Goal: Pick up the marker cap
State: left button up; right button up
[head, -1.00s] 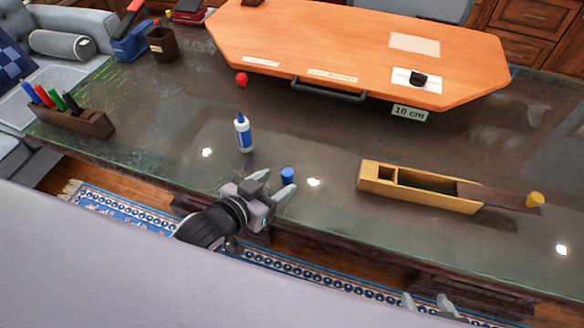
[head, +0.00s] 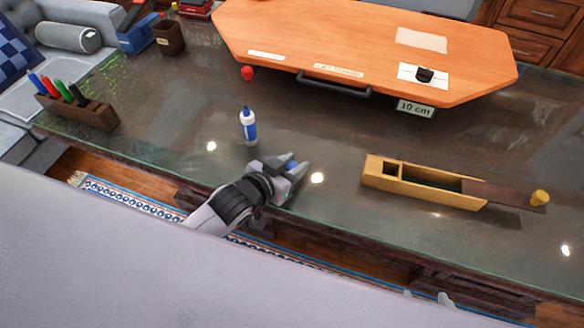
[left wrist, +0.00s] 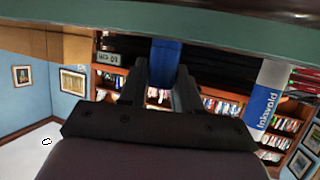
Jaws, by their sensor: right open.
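The blue marker cap (head: 291,165) stands on the dark desktop near its front edge. My left gripper (head: 297,166) is at the cap, with one finger on either side of it. In the left wrist view the blue cap (left wrist: 165,62) shows between and beyond the fingertips (left wrist: 161,68). I cannot tell whether the fingers press on it. My right gripper (head: 427,296) shows only its fingertips, apart and empty, below the desk's front edge at the bottom right.
A white and blue bottle (head: 248,127) stands just behind and left of my left gripper. A marker holder (head: 80,112) is far left. An orange board (head: 370,40) lies behind.

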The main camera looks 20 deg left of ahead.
pick_arm(q)
grip_shut()
jog(key=shift+r, duration=0.1)
